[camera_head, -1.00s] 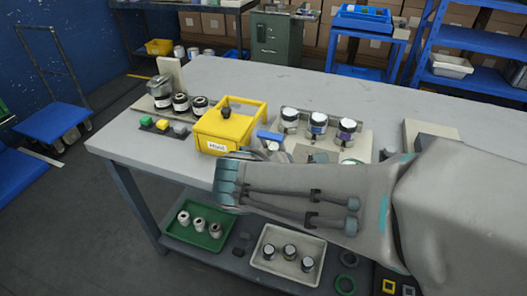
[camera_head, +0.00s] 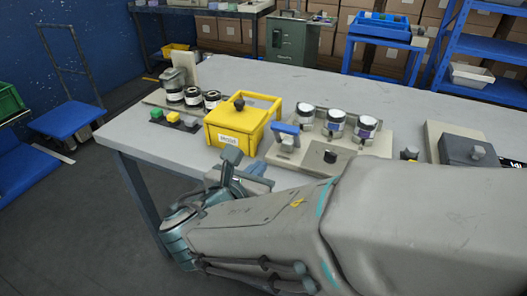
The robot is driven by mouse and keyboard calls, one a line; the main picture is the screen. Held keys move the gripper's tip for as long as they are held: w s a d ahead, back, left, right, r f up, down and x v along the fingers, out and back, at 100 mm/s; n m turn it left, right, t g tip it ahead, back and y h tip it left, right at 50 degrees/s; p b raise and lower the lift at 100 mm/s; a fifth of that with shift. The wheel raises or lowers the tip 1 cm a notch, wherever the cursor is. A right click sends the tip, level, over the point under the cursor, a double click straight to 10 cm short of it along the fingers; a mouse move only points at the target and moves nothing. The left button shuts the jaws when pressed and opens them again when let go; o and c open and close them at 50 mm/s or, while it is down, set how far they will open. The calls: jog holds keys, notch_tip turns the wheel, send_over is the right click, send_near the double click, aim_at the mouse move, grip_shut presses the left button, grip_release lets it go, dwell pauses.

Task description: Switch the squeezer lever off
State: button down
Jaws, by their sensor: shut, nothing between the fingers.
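A blue lever (camera_head: 285,128) stands on a light block on the left of a beige machine base (camera_head: 300,158), behind my arm. It looks like the squeezer lever, but no label on it can be read. A black knob (camera_head: 330,156) sits on a dark plate of the same base, right of the lever. My gripper (camera_head: 234,158) is shut and empty, in front of the yellow box and left of and nearer than the blue lever, apart from it. My arm hides the front of the machine.
A yellow box (camera_head: 232,137) with a black knob and a frame stands left of the lever. A grey box (camera_head: 470,150) is at right. The table's back (camera_head: 300,85) is clear.

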jog(key=b+x, duration=0.1)
jog(key=x, duration=0.6)
jog(key=shift+w+d+f, duration=0.1)
jog(key=shift+w+f, duration=0.1)
jog(key=shift+f, duration=0.05)
jog(key=w, duration=0.1)
jog(key=w+d+r, duration=0.1)
jog(key=w+r, duration=0.1)
jog(key=w, duration=0.1)
jog(key=shift+d, duration=0.2)
jog(key=shift+r, duration=0.1)
